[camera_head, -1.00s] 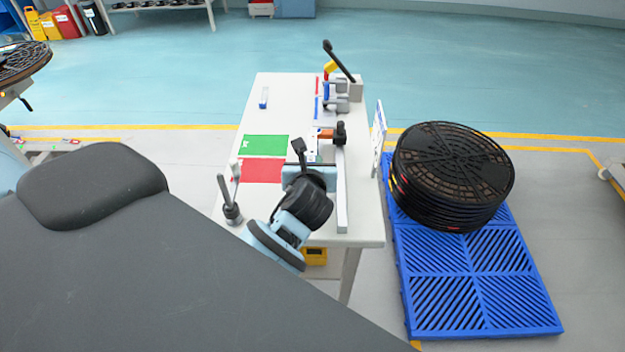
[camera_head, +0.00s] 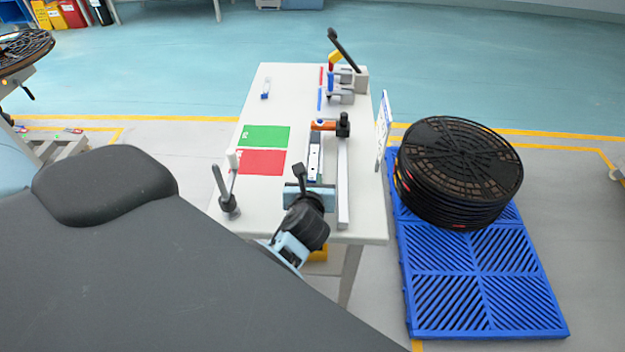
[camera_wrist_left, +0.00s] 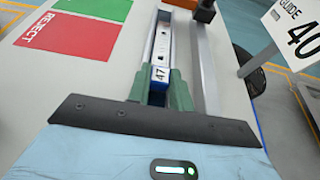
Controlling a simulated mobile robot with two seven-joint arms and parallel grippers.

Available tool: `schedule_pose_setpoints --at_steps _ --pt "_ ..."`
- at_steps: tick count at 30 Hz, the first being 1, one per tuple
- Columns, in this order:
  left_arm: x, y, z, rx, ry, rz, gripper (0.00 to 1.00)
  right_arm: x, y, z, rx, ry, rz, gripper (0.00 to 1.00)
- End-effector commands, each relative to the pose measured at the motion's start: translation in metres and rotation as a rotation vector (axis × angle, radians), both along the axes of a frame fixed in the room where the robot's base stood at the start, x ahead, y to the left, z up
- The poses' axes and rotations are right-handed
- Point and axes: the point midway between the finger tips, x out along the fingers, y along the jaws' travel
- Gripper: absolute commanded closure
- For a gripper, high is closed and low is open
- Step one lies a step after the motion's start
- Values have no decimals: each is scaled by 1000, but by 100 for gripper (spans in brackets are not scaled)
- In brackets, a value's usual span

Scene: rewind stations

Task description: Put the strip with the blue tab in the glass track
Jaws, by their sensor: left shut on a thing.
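My left gripper (camera_head: 309,188) is over the near part of the white table, its green fingers (camera_wrist_left: 161,92) pointing away from me. It is shut on the near end of a long, narrow pale strip (camera_head: 315,152), where blue shows with a white label reading 47. In the left wrist view the strip (camera_wrist_left: 163,48) runs straight away from the fingers, low over the table; I cannot tell whether it touches the top. A long grey rail (camera_head: 343,185) lies parallel to its right, apart from it. I cannot surely pick out the glass track. My right gripper is not in view.
Green (camera_head: 264,136) and red (camera_head: 262,162) mats lie left of the strip. An orange piece with a black knob (camera_head: 343,125) is at its far end. Clamps (camera_head: 345,88) stand at the far right, a black post (camera_head: 228,204) at the near left. The far left tabletop is mostly clear.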

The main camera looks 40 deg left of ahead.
Motion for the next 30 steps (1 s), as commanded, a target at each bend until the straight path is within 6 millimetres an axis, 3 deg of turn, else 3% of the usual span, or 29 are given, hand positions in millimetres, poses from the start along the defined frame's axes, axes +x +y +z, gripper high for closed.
schedule_pose_setpoints --at_steps 20,21,24,26,30 --pt "0 1 -11 0 -1 1 100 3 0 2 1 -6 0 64" --pt "0 0 -11 0 0 1 76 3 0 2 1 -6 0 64" --pt "0 0 -12 0 0 1 63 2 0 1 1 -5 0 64" --pt "0 0 -12 0 1 1 57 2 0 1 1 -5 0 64" --pt "0 0 -10 -1 0 0 57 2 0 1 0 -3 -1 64"
